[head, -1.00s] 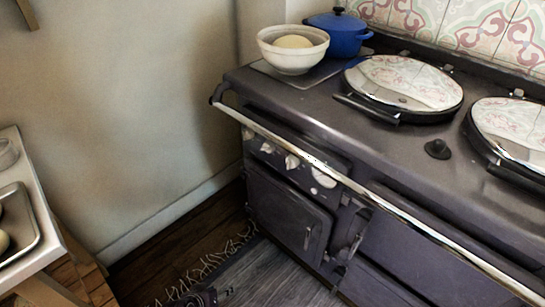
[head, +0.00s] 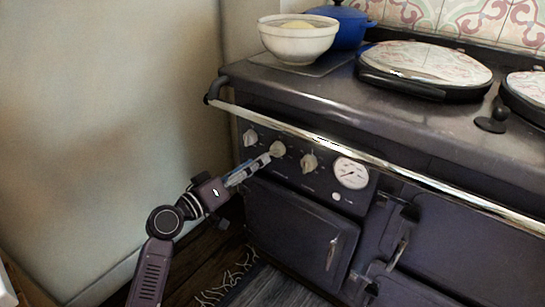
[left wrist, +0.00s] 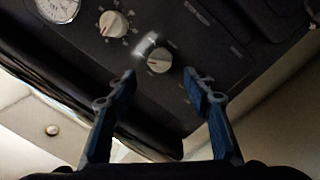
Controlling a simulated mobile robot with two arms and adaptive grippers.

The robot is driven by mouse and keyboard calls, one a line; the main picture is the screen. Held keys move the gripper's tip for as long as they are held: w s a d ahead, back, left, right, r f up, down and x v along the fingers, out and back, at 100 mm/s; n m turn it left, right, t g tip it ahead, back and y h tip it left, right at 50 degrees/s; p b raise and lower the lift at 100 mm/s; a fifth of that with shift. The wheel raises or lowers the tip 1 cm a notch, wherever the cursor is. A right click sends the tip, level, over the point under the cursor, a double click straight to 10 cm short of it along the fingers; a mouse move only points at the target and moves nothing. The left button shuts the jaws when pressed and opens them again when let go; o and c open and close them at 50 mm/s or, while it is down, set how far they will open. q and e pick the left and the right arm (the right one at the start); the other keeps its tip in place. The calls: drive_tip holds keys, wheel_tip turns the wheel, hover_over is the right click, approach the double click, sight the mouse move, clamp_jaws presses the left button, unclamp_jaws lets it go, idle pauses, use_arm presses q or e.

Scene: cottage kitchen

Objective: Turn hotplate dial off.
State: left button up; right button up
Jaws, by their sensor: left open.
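The range's control panel (head: 327,185) carries white dials in a row under the chrome rail: a left dial (head: 250,138), a middle dial (head: 277,149) and a right dial (head: 309,162). I cannot tell from labels which is the hotplate dial. My left gripper (head: 264,159) reaches up from the lower left, its fingertips just at the middle dial. In the left wrist view, its open fingers (left wrist: 160,80) flank the space just below that dial (left wrist: 159,61), with nothing between them. The right dial (left wrist: 114,24) shows beyond. My right gripper is out of view.
A round gauge (head: 351,173) sits right of the dials. The chrome rail (head: 320,146) runs just above them. An oven door (head: 290,232) lies below. A white bowl (head: 298,42) and blue pot (head: 345,24) stand on top. The wall is close on the left.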

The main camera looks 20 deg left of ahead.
sight(271, 153)
use_arm(q)
drive_tip(key=x, duration=0.5)
drive_tip(key=shift+w+d, duration=0.1)
drive_tip(key=shift+w, duration=0.1)
drive_tip(key=shift+w+d, duration=0.3)
drive_tip(key=shift+w, duration=0.3)
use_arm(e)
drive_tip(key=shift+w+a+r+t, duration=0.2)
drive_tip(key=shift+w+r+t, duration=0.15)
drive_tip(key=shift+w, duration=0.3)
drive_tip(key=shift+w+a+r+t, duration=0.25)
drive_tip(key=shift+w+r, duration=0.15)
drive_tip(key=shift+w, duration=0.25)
use_arm(q)
drive_tip(key=shift+f, duration=0.1)
drive_tip(key=c, duration=1.1)
